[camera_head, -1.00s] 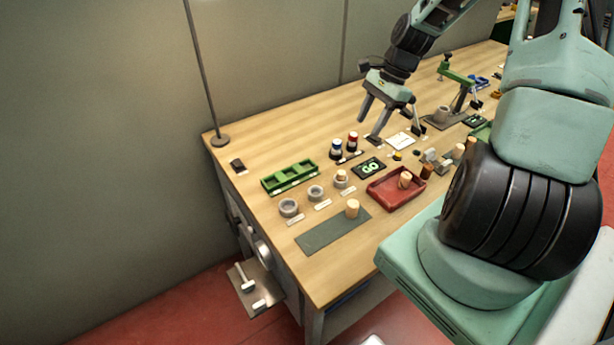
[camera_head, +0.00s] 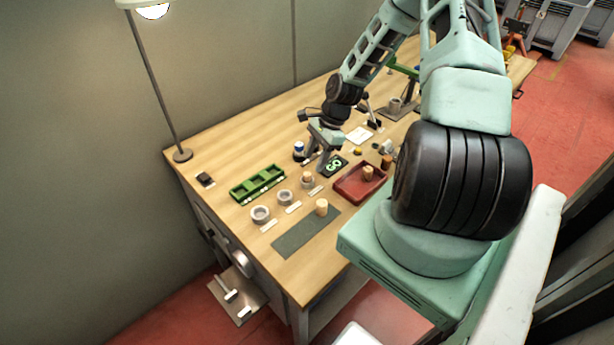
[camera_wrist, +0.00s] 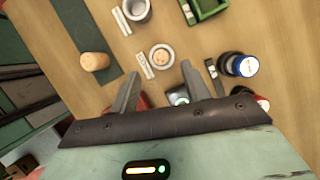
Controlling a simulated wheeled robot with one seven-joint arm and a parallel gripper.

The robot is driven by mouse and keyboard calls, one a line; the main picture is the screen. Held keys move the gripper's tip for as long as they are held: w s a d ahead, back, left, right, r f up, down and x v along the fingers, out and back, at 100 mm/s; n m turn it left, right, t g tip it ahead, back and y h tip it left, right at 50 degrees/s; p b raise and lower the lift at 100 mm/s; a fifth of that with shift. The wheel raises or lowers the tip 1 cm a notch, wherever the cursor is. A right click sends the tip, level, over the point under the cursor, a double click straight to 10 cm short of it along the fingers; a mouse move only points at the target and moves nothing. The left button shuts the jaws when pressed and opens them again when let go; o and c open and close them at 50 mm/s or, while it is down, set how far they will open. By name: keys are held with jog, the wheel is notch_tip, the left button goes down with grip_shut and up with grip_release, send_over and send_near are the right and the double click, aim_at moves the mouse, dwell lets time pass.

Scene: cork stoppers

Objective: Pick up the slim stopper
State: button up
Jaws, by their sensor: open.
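Three pale cork stoppers show in the head view. One cork (camera_head: 321,207) stands on the dark green mat (camera_head: 290,240); it also shows in the wrist view (camera_wrist: 95,62). A second cork (camera_head: 307,177) sits in a grey ring holder and shows in the wrist view (camera_wrist: 161,55). A third cork (camera_head: 368,172) is in the red tray (camera_head: 350,193). I cannot tell for sure which is the slim one. My gripper (camera_head: 313,167) is open and empty above the bench, close to the ring-held cork. In the wrist view that cork lies just beyond the fingertips (camera_wrist: 159,72).
Two empty grey ring holders (camera_head: 260,214) with white labels and a green compartment tray (camera_head: 256,184) are left of my gripper. A blue-capped bottle (camera_wrist: 240,64) and a red-capped one (camera_wrist: 262,103) stand close by.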

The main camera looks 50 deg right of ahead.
aim_at(308, 173)
jog(key=shift+p+x, duration=1.4)
jog(key=shift+x, duration=1.3)
jog(key=shift+w, duration=0.1)
grip_shut()
